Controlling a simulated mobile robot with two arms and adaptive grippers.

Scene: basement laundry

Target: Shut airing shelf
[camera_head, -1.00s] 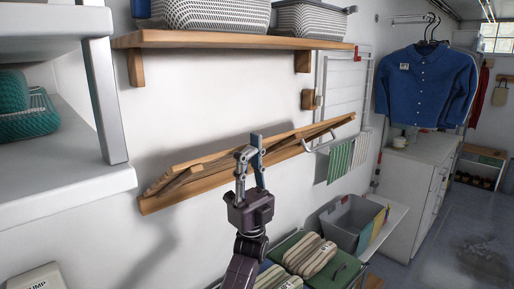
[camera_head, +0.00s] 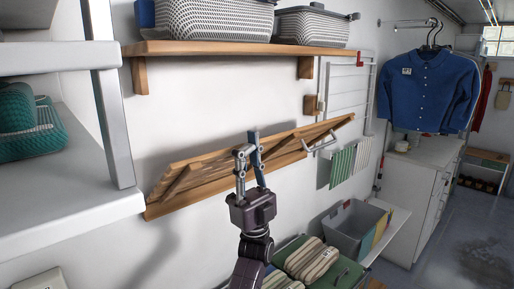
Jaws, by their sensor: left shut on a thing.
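The airing shelf (camera_head: 196,185) is a slatted wooden panel on the white wall, below the fixed wooden shelf. It is tilted, with its slats and a slanting brace showing. Its right end reaches toward the white wall rack. My left gripper (camera_head: 249,158) comes up from below in front of the airing shelf's middle. Its fingers are shut on the slatted panel near its edge; the fingers hide the exact contact. My right gripper is out of view.
Above is a wooden wall shelf (camera_head: 222,47) with patterned baskets (camera_head: 219,22). A white shelf unit (camera_head: 70,212) stands close at left. Below right are a grey bin (camera_head: 350,232) and folded striped towels (camera_head: 305,258). A blue shirt (camera_head: 428,88) hangs at right.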

